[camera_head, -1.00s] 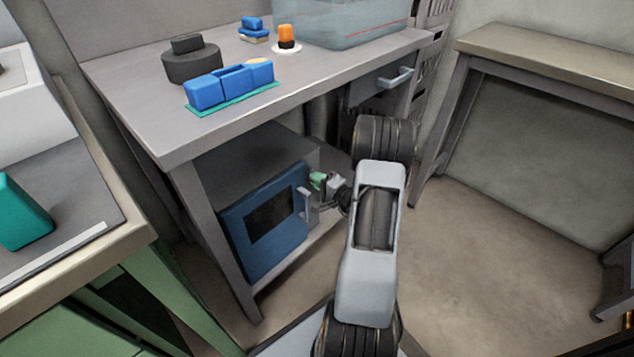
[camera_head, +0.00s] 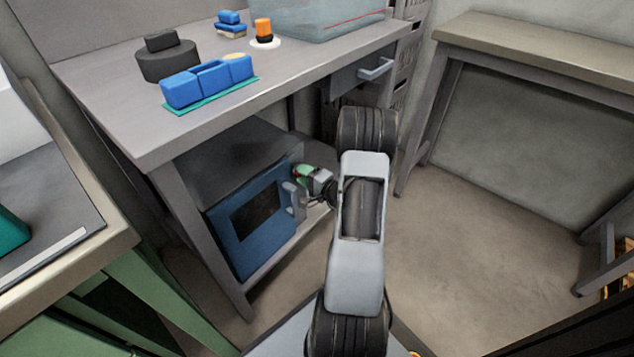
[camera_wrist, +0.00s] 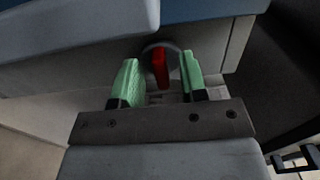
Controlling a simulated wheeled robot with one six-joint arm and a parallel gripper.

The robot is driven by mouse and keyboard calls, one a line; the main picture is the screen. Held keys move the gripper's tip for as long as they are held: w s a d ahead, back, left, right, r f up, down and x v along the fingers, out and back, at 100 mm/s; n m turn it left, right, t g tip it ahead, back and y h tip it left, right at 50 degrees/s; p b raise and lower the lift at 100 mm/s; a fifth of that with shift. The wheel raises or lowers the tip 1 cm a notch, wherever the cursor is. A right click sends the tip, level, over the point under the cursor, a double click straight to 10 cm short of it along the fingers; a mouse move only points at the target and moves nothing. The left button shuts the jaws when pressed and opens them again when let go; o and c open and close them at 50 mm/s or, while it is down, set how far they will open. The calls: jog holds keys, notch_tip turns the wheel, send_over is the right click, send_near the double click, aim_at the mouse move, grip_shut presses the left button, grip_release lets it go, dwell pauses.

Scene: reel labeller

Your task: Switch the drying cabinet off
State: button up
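The drying cabinet (camera_head: 226,243) with a blue door and dark window stands on the lower shelf under the grey workbench. In the wrist view a red switch knob (camera_wrist: 160,68) on a round dark base shows on the cabinet's grey front, beside the blue door. My gripper (camera_wrist: 160,75) has two green fingers, open, one on each side of the red knob. I cannot tell whether the fingers touch it. In the head view my gripper (camera_head: 305,176) is at the right side of the cabinet door, and the knob is hidden there.
The door handle (camera_head: 292,200) is close to my gripper. The workbench top (camera_head: 120,120) is just above, with a blue block holder (camera_head: 208,84) on it. A drawer handle (camera_head: 376,70) juts out at the right. The floor (camera_head: 470,230) to the right is clear.

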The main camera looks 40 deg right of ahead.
jog(key=s+d+p, duration=0.2)
jog(key=s, duration=1.1)
jog(key=shift+d+p, duration=0.15)
jog(key=shift+p, duration=0.2)
